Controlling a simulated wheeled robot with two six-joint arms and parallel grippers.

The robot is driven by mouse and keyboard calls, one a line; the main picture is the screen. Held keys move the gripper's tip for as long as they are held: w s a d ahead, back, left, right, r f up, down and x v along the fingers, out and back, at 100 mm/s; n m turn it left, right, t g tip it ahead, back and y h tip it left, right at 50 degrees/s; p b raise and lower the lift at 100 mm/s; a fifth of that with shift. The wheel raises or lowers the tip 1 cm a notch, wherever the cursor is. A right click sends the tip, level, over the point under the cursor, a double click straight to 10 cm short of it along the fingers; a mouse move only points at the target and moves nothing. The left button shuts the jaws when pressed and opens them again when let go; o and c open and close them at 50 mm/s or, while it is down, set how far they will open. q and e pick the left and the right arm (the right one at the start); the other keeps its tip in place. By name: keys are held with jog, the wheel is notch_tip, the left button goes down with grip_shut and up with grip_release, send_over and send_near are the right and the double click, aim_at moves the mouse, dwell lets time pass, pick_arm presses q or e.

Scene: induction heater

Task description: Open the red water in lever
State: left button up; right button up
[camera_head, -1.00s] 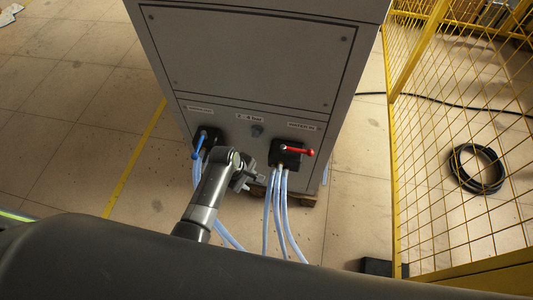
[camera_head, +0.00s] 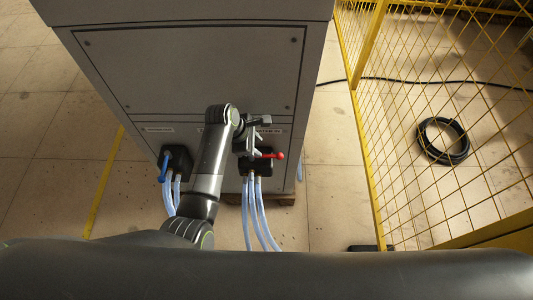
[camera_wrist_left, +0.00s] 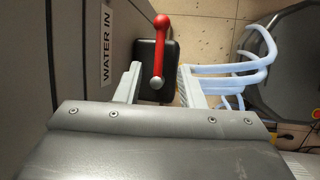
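The red water in lever (camera_head: 272,155) points right from its black valve block (camera_head: 248,166) on the lower part of the grey cabinet. In the left wrist view the red lever (camera_wrist_left: 158,50) lies across the black block (camera_wrist_left: 147,72), next to the WATER IN label (camera_wrist_left: 107,42). My left gripper (camera_head: 254,138) is in front of the lever and partly hides the block and label. Its two fingers are open and empty in the left wrist view (camera_wrist_left: 160,72), with the lever showing in the gap beyond them. Contact cannot be told. My right gripper is not in view.
A blue lever (camera_head: 164,166) sits on another black block at left. Pale hoses (camera_head: 258,215) hang below both blocks. A yellow mesh fence (camera_head: 375,160) stands at right, with a coiled black hose (camera_head: 443,141) beyond it.

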aim_at(269, 155)
pick_arm(q)
jog(key=b+x, duration=0.2)
jog(key=x, duration=0.6)
jog(key=shift+f, duration=0.2)
jog(key=shift+c, duration=0.4)
grip_shut()
